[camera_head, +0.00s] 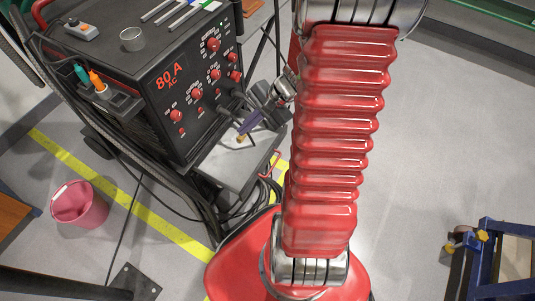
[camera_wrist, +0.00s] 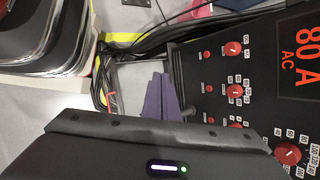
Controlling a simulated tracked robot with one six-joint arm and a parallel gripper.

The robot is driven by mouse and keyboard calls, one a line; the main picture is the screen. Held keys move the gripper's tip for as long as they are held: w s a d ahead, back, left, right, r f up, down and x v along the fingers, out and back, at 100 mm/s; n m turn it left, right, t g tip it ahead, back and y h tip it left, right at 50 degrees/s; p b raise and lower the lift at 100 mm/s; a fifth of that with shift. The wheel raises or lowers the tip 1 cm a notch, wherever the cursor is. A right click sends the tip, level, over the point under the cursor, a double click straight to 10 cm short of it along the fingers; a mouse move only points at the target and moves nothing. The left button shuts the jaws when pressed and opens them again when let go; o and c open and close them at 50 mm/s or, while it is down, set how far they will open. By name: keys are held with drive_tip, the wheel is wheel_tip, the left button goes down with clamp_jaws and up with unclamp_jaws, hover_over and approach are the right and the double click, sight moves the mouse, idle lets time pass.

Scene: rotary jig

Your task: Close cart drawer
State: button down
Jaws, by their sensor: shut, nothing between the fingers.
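The cart drawer (camera_head: 226,172) stands out from under the black welding machine in the head view, open, with its grey inside showing. A red handle (camera_head: 273,165) is at its right end. In the wrist view, part of the drawer (camera_wrist: 133,76) shows beyond my gripper, with the red handle (camera_wrist: 111,88) at its left. My gripper (camera_head: 244,130) has purple fingers that are shut and empty. They point down over the drawer's inner part, close to the machine front. The fingers also show in the wrist view (camera_wrist: 162,84). I cannot tell whether they touch the drawer.
The welding machine (camera_head: 185,85) has red knobs and carries a cup (camera_head: 132,39) and tools on top. Cables hang around the cart. A pink bucket (camera_head: 80,206) stands on the floor at left. A blue frame (camera_head: 490,262) is at lower right.

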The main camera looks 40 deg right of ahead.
drive_tip(key=s+d+f+m+t+h, duration=0.1)
drive_tip(key=s+d+f+m, duration=0.2)
drive_tip(key=f, duration=0.5)
drive_tip(key=s+d+f+m+t, duration=0.1)
drive_tip(key=s+d+f+m, duration=0.3)
drive_tip(key=d+f+m, duration=0.2)
drive_tip(key=s+d+f+m+t+h, duration=0.1)
drive_tip(key=s+d+f+m, duration=0.2)
drive_tip(key=f, duration=0.7)
drive_tip(key=d+m, duration=0.2)
drive_tip(key=m, duration=0.1)
drive_tip(key=shift+s+d+f+m+t+h, duration=0.15)
drive_tip(key=shift+s+f+m+t+h, duration=0.15)
drive_tip(key=shift+s+f+m+t, duration=0.1)
approach(265, 161)
wheel_tip(265, 161, down, 4)
drive_tip(key=shift+w+a+f, duration=0.1)
drive_tip(key=shift+w+a, duration=0.1)
drive_tip(key=shift+w, duration=0.3)
drive_tip(key=shift+w+a, duration=0.2)
drive_tip(key=shift+w, duration=0.3)
drive_tip(key=shift+w+a, duration=0.2)
drive_tip(key=shift+w, duration=0.5)
